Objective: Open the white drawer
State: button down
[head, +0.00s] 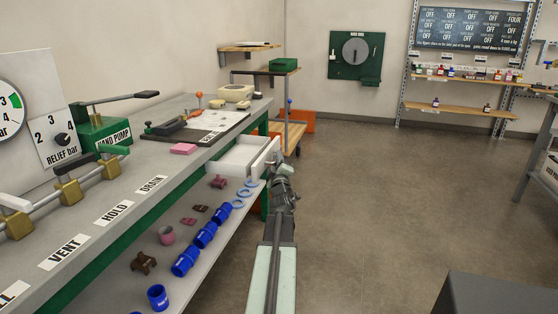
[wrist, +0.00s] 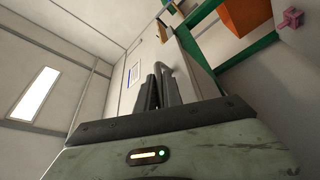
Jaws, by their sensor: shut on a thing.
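The white drawer (head: 236,158) sits under the grey bench top and is pulled partly out, so its inside shows in the head view. Its front panel also shows in the wrist view (wrist: 192,62). My gripper (head: 276,165) is at the outer face of the drawer front. In the wrist view my gripper (wrist: 155,90) has its dark fingers close together on the grey bar handle (wrist: 172,76). The gripper is shut on this handle. In the head view the arm and gripper hide most of the handle.
A lower shelf (head: 198,288) under the bench holds several blue couplings (head: 205,234) and other fittings. An orange box (head: 296,121) and a wooden cart (head: 290,134) stand beyond the drawer. The floor (head: 370,200) to the right of my arm is clear.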

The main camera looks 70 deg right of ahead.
jog(key=shift+s, duration=0.4)
jog(key=c, duration=1.8)
grip_release()
jog(key=shift+o, duration=0.2)
jog(key=b+v, duration=0.1)
jog(key=v, duration=0.6)
jog(key=shift+s+a+b, duration=0.2)
jog(key=shift+a+b, duration=0.15)
